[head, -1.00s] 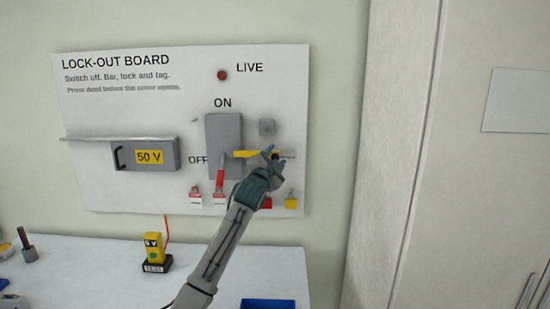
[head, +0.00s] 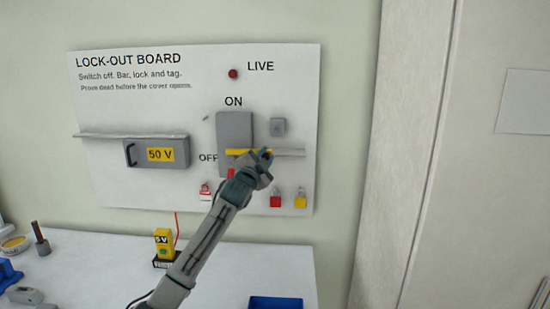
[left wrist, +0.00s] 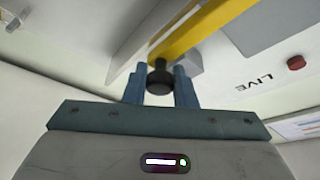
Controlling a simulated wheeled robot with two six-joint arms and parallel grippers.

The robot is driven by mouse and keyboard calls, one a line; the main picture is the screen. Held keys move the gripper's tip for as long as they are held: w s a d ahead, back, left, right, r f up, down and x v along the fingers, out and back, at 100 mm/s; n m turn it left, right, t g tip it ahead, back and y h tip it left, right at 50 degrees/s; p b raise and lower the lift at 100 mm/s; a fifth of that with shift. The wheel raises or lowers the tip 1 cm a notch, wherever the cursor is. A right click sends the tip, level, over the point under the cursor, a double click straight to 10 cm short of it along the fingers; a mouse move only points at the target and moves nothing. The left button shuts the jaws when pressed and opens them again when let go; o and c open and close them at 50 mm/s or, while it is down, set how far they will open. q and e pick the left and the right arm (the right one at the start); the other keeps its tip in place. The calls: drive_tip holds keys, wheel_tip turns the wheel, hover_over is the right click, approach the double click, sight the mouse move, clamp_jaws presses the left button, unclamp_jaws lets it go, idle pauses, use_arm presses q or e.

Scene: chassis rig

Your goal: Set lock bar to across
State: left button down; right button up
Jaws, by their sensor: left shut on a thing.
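The yellow lock bar (head: 240,152) lies level over the lower part of the grey switch box (head: 234,130) in the head view. My left gripper (head: 264,156) is at the bar's right end. In the left wrist view, its blue fingers (left wrist: 159,80) are shut on the bar's black knob (left wrist: 160,82), with the yellow bar (left wrist: 205,28) behind. The red switch handle (head: 231,173) points down near the OFF label, mostly hidden by my gripper. My right gripper is not in view.
A grey 50 V cover (head: 156,153) sits at left under a ledge. A yellow tester (head: 164,242) and a blue tray (head: 276,303) are on the table below.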

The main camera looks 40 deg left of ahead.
use_arm(q)
drive_tip(key=shift+a+r, duration=0.1)
drive_tip(key=shift+r, duration=0.05)
drive_tip(key=c, duration=1.4)
unclamp_jaws()
drive_tip(key=shift+o, duration=1.1)
drive_tip(key=shift+a, duration=0.15)
drive_tip(key=shift+s+f, duration=0.25)
drive_tip(key=shift+f, duration=0.05)
drive_tip(key=b+v, duration=0.5)
drive_tip(key=v, duration=0.5)
drive_tip(key=shift+s+b, duration=0.2)
drive_tip(key=shift+b, duration=0.2)
